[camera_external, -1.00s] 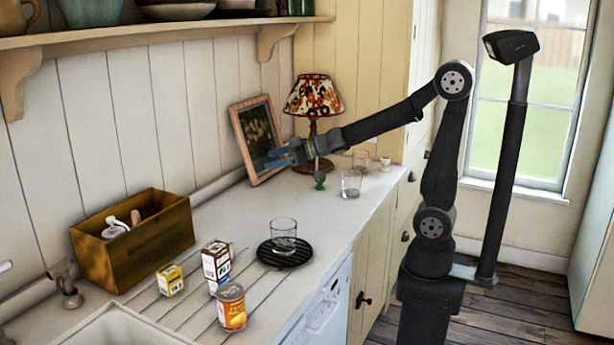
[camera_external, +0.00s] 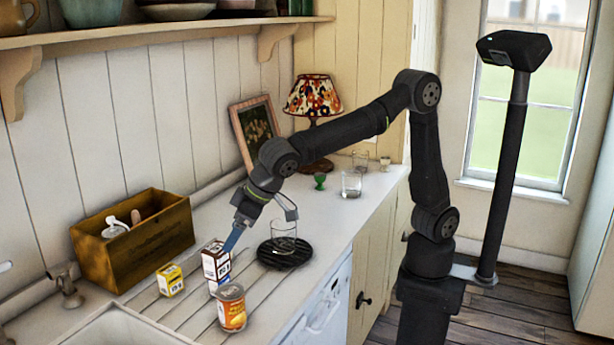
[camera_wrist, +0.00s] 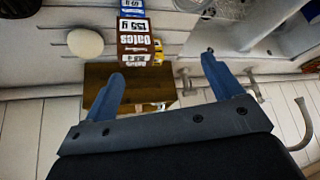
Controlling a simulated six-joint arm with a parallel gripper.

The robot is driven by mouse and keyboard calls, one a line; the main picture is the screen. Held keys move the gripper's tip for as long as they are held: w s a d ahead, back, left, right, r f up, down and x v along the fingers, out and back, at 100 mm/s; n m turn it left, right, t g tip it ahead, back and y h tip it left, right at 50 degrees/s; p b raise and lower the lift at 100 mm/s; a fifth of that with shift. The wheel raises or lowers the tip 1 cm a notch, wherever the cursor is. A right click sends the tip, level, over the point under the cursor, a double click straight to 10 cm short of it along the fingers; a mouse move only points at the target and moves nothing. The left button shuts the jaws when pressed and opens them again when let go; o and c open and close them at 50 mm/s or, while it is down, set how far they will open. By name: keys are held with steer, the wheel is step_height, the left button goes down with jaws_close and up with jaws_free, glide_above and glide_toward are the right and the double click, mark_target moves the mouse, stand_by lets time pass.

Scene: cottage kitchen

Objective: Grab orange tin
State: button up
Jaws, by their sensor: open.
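The orange tin (camera_external: 232,312) stands upright on the counter near the sink, in front of the dark brown and white carton (camera_external: 215,262). My gripper (camera_external: 233,241) points down just behind and above that carton in the external view, apart from the tin. In the wrist view my two blue fingers (camera_wrist: 162,66) are spread wide with nothing held between them. The carton (camera_wrist: 134,38) shows beyond the fingers there. I cannot clearly make out the tin in the wrist view.
A small yellow box (camera_external: 171,280) stands left of the carton, with a wooden crate (camera_external: 160,243) behind. A glass (camera_external: 284,232) stands on a black round trivet (camera_external: 272,258) to the right. The sink (camera_external: 118,330) is at front left. Another glass (camera_external: 351,184) stands farther back.

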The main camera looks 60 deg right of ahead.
steer(key=n+g, duration=0.1)
steer(key=g, duration=0.1)
glide_toward(228, 305)
steer(key=d+r, duration=0.3)
steer(key=r, duration=0.1)
steer(key=x, duration=1.1)
steer(key=d+x, duration=0.1)
steer(key=x, duration=0.5)
steer(key=shift+f, duration=0.1)
steer(key=c, duration=1.3)
